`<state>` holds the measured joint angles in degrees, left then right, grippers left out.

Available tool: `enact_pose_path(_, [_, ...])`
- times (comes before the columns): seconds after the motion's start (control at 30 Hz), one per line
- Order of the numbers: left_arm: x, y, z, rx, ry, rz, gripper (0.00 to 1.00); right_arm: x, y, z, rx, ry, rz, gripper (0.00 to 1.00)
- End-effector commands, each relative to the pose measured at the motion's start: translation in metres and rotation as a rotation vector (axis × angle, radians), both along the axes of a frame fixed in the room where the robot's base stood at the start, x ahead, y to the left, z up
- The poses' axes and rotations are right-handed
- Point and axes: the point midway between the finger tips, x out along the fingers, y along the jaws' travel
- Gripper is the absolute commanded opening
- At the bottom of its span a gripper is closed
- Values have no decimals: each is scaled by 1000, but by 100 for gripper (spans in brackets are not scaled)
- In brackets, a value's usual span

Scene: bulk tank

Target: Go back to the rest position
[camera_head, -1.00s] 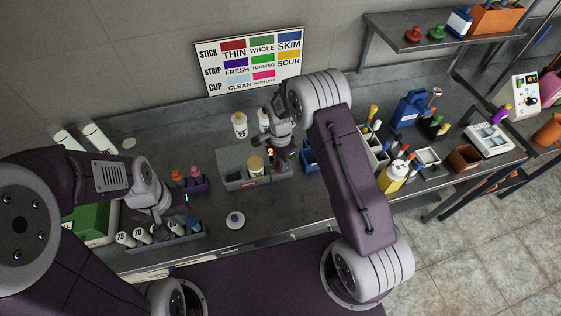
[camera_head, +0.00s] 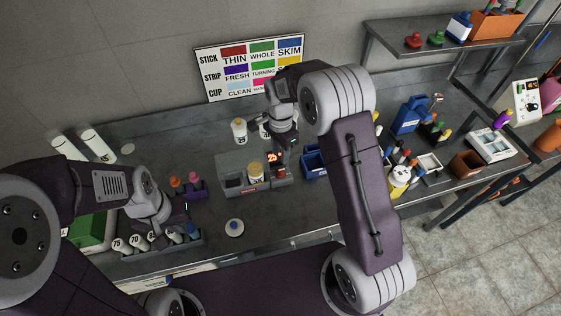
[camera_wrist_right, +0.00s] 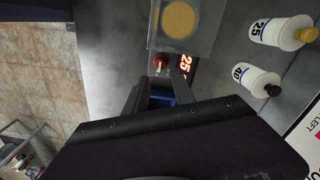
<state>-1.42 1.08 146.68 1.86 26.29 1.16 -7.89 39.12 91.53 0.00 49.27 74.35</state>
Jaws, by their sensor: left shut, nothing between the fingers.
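My left gripper (camera_head: 186,207) is shut and empty above the rack of numbered vials (camera_head: 160,242) at the left of the bench. My right gripper (camera_head: 284,160) is above the grey block device (camera_head: 233,185) with the red lit display (camera_head: 273,158). In the right wrist view the right gripper (camera_wrist_right: 160,82) has its fingers apart, with a blue surface showing between them. A red-topped part (camera_wrist_right: 160,62) shows just past the fingertips, and the gripper seems to hold nothing. A yellow-topped jar (camera_head: 255,172) stands in the device.
White bottles (camera_head: 239,131) stand behind the device, near the wall sign (camera_head: 249,66). A blue box (camera_head: 314,163) and a yellow bottle (camera_head: 399,180) are to the right. A green tray (camera_head: 95,232) is at the left.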

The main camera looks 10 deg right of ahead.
Motion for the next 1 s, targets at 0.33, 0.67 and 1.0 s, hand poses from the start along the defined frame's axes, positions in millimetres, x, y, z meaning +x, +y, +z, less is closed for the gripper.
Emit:
enact_pose_path(0.33, [0, 0, 0, 0, 0, 0, 0, 0, 0, 4, 0, 0, 0, 30])
enact_pose_path(0.67, [0, 0, -3, 0, 0, 0, 0, 9, -9, 32, 8, -65, -23, 30])
enact_pose_path(1.0, [0, 0, -10, 0, 0, 0, 0, -138, -47, 51, -6, -103, 415, 30])
